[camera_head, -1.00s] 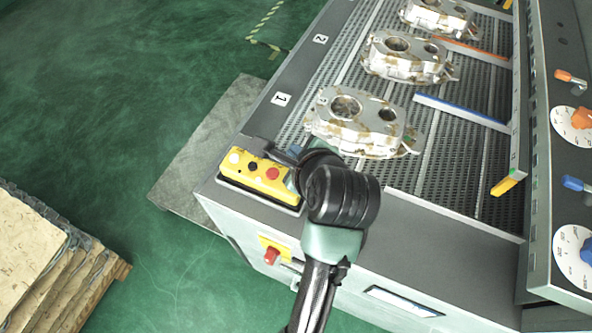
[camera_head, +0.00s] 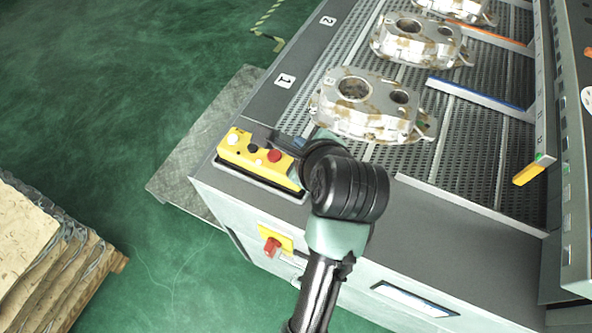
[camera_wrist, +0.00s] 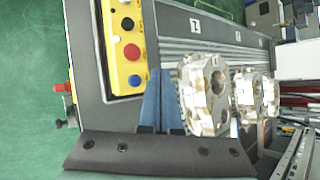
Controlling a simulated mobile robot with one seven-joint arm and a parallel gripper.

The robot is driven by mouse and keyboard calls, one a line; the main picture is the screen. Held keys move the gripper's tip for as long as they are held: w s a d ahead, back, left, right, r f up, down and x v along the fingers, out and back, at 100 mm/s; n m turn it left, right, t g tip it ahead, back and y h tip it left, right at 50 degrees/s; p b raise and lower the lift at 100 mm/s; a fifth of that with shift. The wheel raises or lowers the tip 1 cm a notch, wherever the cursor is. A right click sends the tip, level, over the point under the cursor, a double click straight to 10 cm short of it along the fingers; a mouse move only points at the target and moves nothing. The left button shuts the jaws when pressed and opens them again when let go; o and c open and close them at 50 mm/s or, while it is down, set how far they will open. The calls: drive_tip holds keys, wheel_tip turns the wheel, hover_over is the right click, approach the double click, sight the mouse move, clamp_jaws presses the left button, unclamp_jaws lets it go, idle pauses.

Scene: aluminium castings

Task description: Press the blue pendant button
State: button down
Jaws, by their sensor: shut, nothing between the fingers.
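The yellow pendant box (camera_head: 241,153) lies on the near left corner of the machine's top, with white, black and red buttons showing. In the wrist view the pendant (camera_wrist: 113,45) stands on end, and its blue button (camera_wrist: 135,81) is lowest in the row, below the red one. My wrist hides the blue button in the head view. My gripper (camera_wrist: 160,76) is shut and empty, its blue fingers just right of the blue button in the wrist view, with a gap in the picture. I cannot tell their height above the pendant.
Several metal castings (camera_head: 368,107) sit on the perforated bed behind my wrist. A red switch (camera_head: 271,247) sticks out of the machine's front below the pendant. Stacked boards (camera_head: 45,255) stand on the left. The green floor between is clear.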

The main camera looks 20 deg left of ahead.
wheel_tip(320, 180, down, 2)
drive_tip(key=shift+f+b, duration=0.2)
drive_tip(key=shift+b, duration=0.55)
drive_tip(key=shift+f, duration=0.85)
idle(0.7)
drive_tip(key=shift+f, duration=0.4)
drive_tip(key=shift+f, duration=0.5)
idle(0.5)
drive_tip(key=shift+r, duration=0.1)
drive_tip(key=shift+r+p, duration=0.85)
drive_tip(key=shift+p, duration=0.45)
